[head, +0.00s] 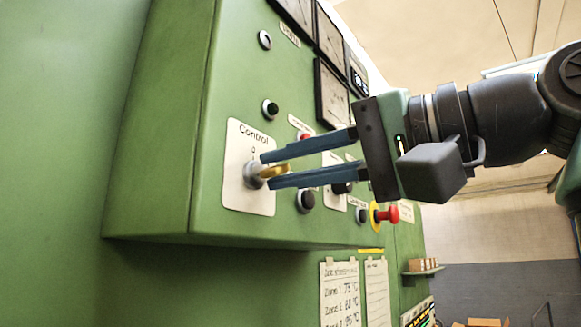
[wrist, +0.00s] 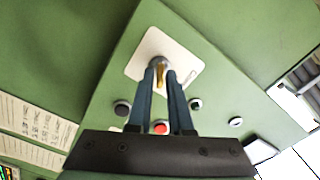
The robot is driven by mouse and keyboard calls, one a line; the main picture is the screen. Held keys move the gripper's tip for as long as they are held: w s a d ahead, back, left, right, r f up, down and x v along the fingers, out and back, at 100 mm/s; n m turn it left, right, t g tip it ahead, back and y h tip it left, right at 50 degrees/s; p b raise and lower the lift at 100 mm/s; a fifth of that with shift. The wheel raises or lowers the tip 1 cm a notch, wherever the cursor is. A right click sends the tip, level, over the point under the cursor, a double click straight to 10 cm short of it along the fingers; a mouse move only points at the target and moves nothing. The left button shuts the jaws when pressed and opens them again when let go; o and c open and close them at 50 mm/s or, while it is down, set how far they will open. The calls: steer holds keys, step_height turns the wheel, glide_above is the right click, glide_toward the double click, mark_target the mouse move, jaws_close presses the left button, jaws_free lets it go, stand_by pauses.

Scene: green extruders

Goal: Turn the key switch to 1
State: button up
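The key switch is a grey round knob (head: 255,174) on a white plate labelled "Control" (head: 236,192) on the green panel. A "0" shows above the knob; no "1" can be made out. A yellow key (head: 274,171) sticks out of it. My gripper (head: 267,171) is open, with its two blue fingers reaching to the panel, one above the key and one below. A small gap shows between the upper finger and the key. In the wrist view the key (wrist: 160,73) shows between the fingertips (wrist: 160,76); firm contact cannot be told.
Dark knobs (head: 306,200) and a red emergency button (head: 388,215) stand out to the right of the plate. A black button (head: 270,109) is above. Paper sheets (head: 340,290) hang below the cabinet.

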steer(key=shift+o, duration=1.3)
steer(key=p+v, duration=0.1)
steer(key=v, duration=1.2)
